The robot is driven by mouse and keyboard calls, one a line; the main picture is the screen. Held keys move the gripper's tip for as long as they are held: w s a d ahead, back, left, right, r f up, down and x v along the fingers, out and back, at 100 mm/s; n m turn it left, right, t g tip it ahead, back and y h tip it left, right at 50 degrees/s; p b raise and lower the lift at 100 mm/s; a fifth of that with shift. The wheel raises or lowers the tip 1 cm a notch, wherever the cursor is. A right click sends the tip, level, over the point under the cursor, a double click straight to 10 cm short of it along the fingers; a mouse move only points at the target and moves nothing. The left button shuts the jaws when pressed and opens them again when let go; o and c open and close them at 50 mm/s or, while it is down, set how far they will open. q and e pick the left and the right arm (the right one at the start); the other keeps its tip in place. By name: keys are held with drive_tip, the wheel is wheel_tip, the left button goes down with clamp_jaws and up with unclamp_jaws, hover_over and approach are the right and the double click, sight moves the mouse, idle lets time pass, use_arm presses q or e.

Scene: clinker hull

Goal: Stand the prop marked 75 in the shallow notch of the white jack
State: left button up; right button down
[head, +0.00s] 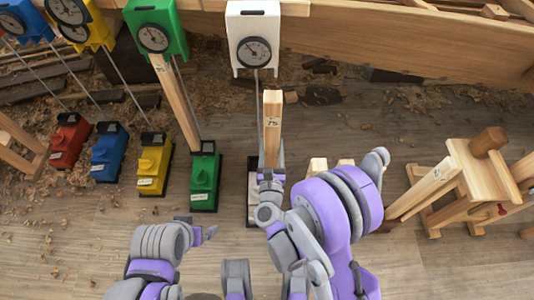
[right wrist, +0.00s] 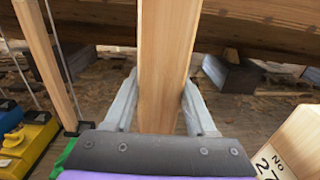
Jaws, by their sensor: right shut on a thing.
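The white jack's base (head: 252,205) is on the floor behind and below my right gripper, largely hidden. I cannot see its notch or whether the prop's foot touches it. The white dial plate (head: 252,22) is above it, by the hull. My left gripper (head: 208,234) is low in the head view, empty-looking, its jaws unclear.
Green (head: 204,180), yellow (head: 154,170), blue (head: 109,155) and red (head: 70,142) jacks stand to the left. A wooden post (head: 178,105) reaches the green jack. The hull planking (head: 400,45) crosses the back.

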drive_tip(key=shift+s+a+f+y, duration=0.3)
drive_tip(key=shift+s+a+f, duration=0.15)
drive_tip(key=shift+a+f, duration=0.35)
drive_tip(key=w+f+p, duration=0.1)
drive_tip(key=w+f, duration=0.2)
drive_tip(key=w, duration=0.8)
drive_tip(key=w+f, duration=0.3)
drive_tip(key=w, duration=0.7)
drive_tip(key=shift+w+f+p, duration=0.25)
drive_tip(key=shift+w+p, duration=0.15)
idle(1.5)
drive_tip(key=shift+f+b, duration=0.35)
drive_tip(key=shift+f, duration=0.05)
idle(0.6)
drive_tip(key=shift+w, duration=0.15)
idle(0.8)
